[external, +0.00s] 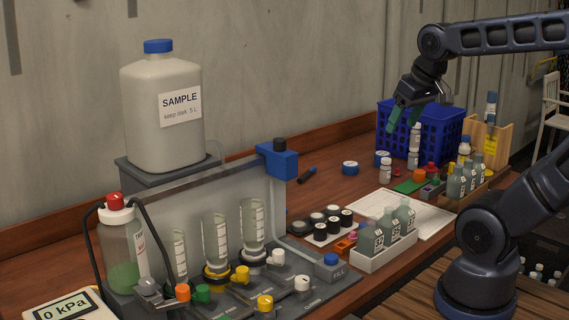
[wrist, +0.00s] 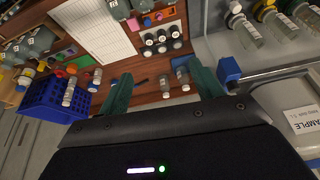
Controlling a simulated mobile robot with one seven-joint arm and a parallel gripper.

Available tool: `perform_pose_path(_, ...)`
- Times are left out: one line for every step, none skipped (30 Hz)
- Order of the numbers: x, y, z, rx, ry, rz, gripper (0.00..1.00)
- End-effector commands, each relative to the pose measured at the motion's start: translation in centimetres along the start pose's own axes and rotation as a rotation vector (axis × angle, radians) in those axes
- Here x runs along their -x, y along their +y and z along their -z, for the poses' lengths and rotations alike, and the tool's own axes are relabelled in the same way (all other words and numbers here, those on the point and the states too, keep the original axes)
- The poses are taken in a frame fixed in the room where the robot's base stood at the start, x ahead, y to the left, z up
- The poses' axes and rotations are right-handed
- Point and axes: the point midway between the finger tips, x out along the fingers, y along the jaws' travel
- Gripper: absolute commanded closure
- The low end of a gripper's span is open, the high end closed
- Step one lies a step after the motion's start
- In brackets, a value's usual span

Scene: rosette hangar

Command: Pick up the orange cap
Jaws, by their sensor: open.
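A small orange cap (external: 419,176) sits on the wooden bench beside a green card (external: 406,187), in front of the blue crate. It appears in the wrist view as a small orange spot (wrist: 72,68) on the left, outside the space between my fingers. My gripper (external: 404,118) is raised above the bench near the crate's left side, with its green fingers apart and empty. Another orange cap-like piece (external: 182,292) is at the front of the filter rig.
A blue crate (external: 443,133) stands behind the small items. Red caps, white bottles (external: 385,168) and a rack of grey bottles (external: 384,255) crowd the area. A white sheet (external: 375,209) lies in front. A large SAMPLE jug (external: 162,110) stands at left.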

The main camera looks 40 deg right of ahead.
Motion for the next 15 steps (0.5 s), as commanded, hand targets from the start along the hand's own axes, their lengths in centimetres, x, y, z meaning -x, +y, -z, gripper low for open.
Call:
perform_pose_path(-0.6,0.6,1.0,-0.028,-0.008,-0.001,0.34)
perform_pose_path(-0.9,1.0,1.6,-0.048,-0.009,-0.002,0.34)
perform_pose_path(-1.3,1.5,2.4,-0.075,-0.011,-0.003,0.34)
perform_pose_path(-1.7,2.0,3.1,-0.095,-0.013,-0.004,0.34)
perform_pose_path(-2.1,2.4,3.7,-0.114,-0.013,-0.005,0.34)
perform_pose_path(-2.6,3.0,4.5,-0.141,-0.016,-0.008,0.34)
perform_pose_path(-3.0,3.5,5.1,-0.162,-0.016,-0.010,0.34)
perform_pose_path(-3.4,4.0,5.7,-0.182,-0.017,-0.012,0.34)
perform_pose_path(-3.9,4.7,6.5,-0.209,-0.018,-0.016,0.34)
perform_pose_path(-4.4,5.3,7.0,-0.229,-0.019,-0.019,0.34)
perform_pose_path(-4.8,5.8,7.6,-0.249,-0.020,-0.022,0.34)
perform_pose_path(-5.4,6.6,8.3,-0.275,-0.020,-0.027,0.34)
perform_pose_path(-5.9,7.2,8.8,-0.296,-0.021,-0.031,0.34)
perform_pose_path(-6.4,7.8,9.3,-0.316,-0.023,-0.035,0.34)
perform_pose_path(-7.0,8.7,9.9,-0.343,-0.022,-0.041,0.34)
